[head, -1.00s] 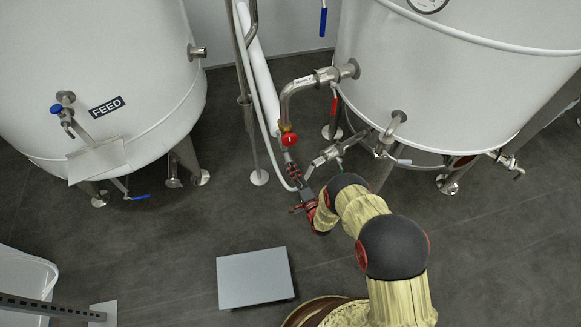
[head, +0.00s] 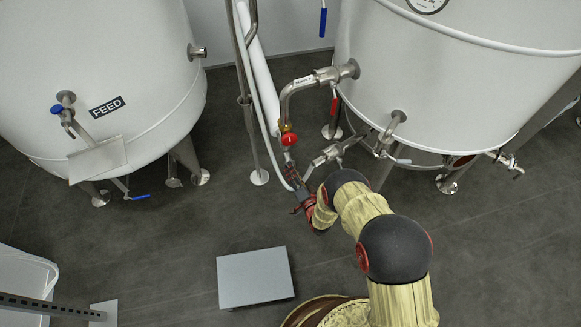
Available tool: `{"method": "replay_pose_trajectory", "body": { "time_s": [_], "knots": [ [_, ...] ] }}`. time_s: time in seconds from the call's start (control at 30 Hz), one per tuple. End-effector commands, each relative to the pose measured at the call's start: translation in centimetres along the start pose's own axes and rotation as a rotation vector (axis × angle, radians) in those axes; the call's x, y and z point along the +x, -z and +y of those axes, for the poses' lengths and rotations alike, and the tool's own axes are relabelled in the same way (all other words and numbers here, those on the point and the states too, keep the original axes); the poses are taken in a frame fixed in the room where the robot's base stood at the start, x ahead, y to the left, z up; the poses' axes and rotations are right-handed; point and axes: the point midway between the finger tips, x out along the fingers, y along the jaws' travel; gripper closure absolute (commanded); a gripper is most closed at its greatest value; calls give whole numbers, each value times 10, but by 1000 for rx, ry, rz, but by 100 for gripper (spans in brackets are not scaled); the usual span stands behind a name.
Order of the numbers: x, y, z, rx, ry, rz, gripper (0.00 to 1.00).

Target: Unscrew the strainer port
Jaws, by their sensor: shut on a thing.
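The supply pipe (head: 290,95) comes off the right tank and bends down to a fitting with a red round part (head: 289,139). A short grey metal piece (head: 289,157) continues below it. My gripper (head: 292,173) is at the lower end of this piece, coming from the lower right. It is shut on the strainer port there. The fingers cover the port, so its shape and thread are hidden.
A white hose (head: 270,150) runs close along the left of my gripper. A metal branch valve (head: 328,155) sits close to the right. The right tank (head: 450,90) and FEED tank (head: 90,60) flank the spot. A grey box (head: 255,278) lies on open floor.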

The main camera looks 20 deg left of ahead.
Motion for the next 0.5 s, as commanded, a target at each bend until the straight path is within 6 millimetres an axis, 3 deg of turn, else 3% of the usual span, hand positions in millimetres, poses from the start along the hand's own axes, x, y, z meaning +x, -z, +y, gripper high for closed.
{"method": "replay_pose_trajectory", "body": {
  "time_s": [0.03,0.5],
  "knots": [
    [4,9,-3,0,7,17,100],
    [0,8,-3,-57,-5,17,100]
  ]
}}
